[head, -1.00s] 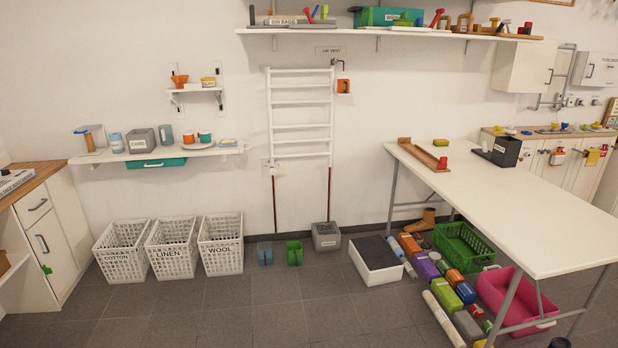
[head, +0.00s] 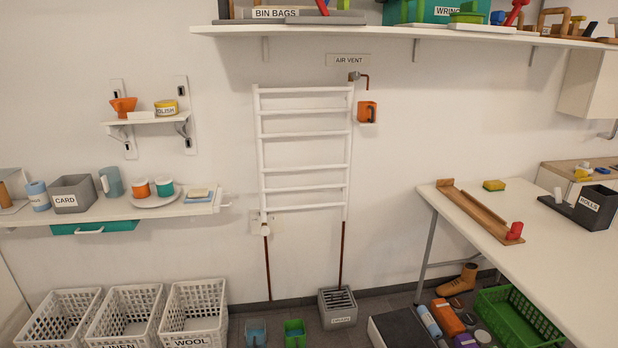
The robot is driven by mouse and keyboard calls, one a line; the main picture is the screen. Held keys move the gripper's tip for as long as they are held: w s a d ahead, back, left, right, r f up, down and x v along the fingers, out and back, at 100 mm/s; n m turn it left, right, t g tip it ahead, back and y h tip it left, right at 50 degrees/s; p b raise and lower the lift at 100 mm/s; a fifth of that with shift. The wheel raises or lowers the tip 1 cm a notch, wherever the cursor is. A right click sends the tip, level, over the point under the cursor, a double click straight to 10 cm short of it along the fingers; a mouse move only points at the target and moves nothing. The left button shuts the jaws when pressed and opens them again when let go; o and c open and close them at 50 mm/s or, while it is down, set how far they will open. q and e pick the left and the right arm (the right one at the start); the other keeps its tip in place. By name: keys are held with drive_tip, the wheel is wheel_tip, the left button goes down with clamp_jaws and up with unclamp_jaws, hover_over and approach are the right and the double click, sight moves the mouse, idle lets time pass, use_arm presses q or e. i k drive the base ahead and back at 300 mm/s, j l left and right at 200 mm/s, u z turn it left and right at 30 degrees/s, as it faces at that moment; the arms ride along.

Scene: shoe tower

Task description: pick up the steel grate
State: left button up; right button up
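The steel grate (head: 337,299) shows as a dark slatted panel on top of a small grey box (head: 341,318) with a label too blurred to read surely. The box stands on the floor against the wall, below and just right of the white towel rail. I cannot tell whether the grate lies loose on the box or sits in its top. Neither of my grippers is in view.
White baskets (head: 195,312) stand to the left, with a blue holder (head: 256,333) and a green holder (head: 295,333) nearer the box. A dark-topped box (head: 402,328) and a white table (head: 500,225) are on the right. A shelf (head: 120,208) juts out at left.

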sight(333, 294)
drive_tip(key=i, duration=0.75)
drive_tip(key=i+j+z, duration=0.15)
drive_tip(key=i, duration=1.35)
drive_tip(key=z, duration=0.05)
